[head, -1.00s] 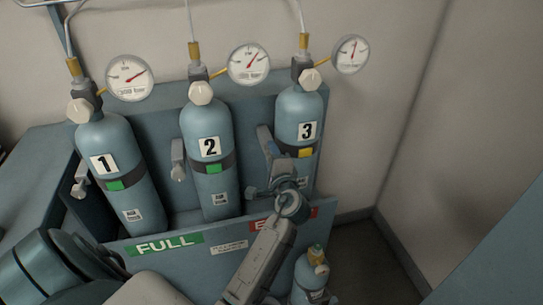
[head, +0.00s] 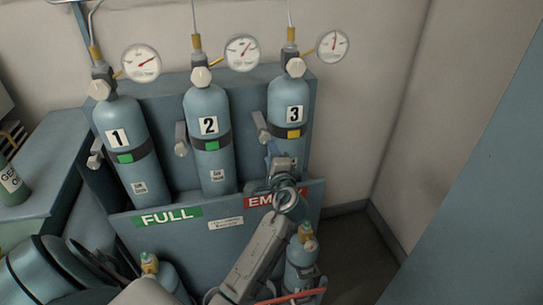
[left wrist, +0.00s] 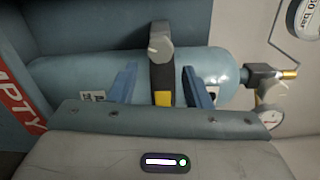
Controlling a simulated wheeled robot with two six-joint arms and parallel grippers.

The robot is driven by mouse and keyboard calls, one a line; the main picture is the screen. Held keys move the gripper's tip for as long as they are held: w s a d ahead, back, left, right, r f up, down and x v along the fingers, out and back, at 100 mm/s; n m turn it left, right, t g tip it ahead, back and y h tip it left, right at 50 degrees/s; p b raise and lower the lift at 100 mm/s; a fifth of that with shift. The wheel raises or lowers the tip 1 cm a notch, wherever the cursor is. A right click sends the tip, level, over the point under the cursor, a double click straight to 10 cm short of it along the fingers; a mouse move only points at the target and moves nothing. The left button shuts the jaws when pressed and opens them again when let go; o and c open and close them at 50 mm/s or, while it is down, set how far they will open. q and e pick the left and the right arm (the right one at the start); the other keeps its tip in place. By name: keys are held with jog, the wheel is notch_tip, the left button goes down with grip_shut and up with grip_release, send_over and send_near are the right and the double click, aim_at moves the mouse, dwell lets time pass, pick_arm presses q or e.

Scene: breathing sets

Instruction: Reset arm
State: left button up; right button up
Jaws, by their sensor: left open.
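My left gripper (head: 277,160) is in front of cylinder 3 (head: 291,100) in the head view, below its number label. In the left wrist view its two blue fingers (left wrist: 160,88) are apart, with the cylinder's dark strap, yellow tag (left wrist: 163,98) and grey clamp knob (left wrist: 160,45) seen between them. The gripper is open and empty; whether it touches the cylinder cannot be told. Cylinder 3 stands upright in the rack. My right gripper is not in view.
Cylinder 1 (head: 122,140) and cylinder 2 (head: 208,130) stand to the left with green tags. Gauges hang above. The rack's front panel (head: 190,245) carries FULL and EMPTY signs. Small cylinders (head: 300,262) stand below it. A side bench (head: 45,165) is at left; bare floor (head: 345,250) lies at right.

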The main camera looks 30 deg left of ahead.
pick_arm(q)
jog(key=s+d+f+m+g+h, duration=0.1)
jog(key=d+f+h, duration=0.15)
jog(key=f, duration=0.95)
jog(key=s+d+f+h, duration=0.1)
jog(key=f+h, duration=0.2)
jog(key=f, duration=0.9)
jog(key=s+d+f+n+g+h, duration=0.15)
jog(key=s+f, duration=0.25)
jog(key=f, duration=0.4)
jog(key=s+f+g+h, duration=0.2)
jog(key=s+f, duration=0.3)
jog(key=f, duration=0.4)
jog(key=s+d+f+n+g+h, duration=0.2)
jog(key=s+f+n+g, duration=0.15)
jog(key=s+f, duration=1.45)
jog(key=s+f+n+g, duration=0.1)
jog(key=s+f+n, duration=0.2)
jog(key=s, duration=0.9)
jog(key=s+f+n+g+h, duration=0.1)
jog(key=s+f+n, duration=0.1)
jog(key=s, duration=1.1)
jog(key=shift+d+f+n+g+h, duration=0.2)
jog(key=shift+f+n+g+h, duration=0.15)
jog(key=shift+f, duration=0.5)
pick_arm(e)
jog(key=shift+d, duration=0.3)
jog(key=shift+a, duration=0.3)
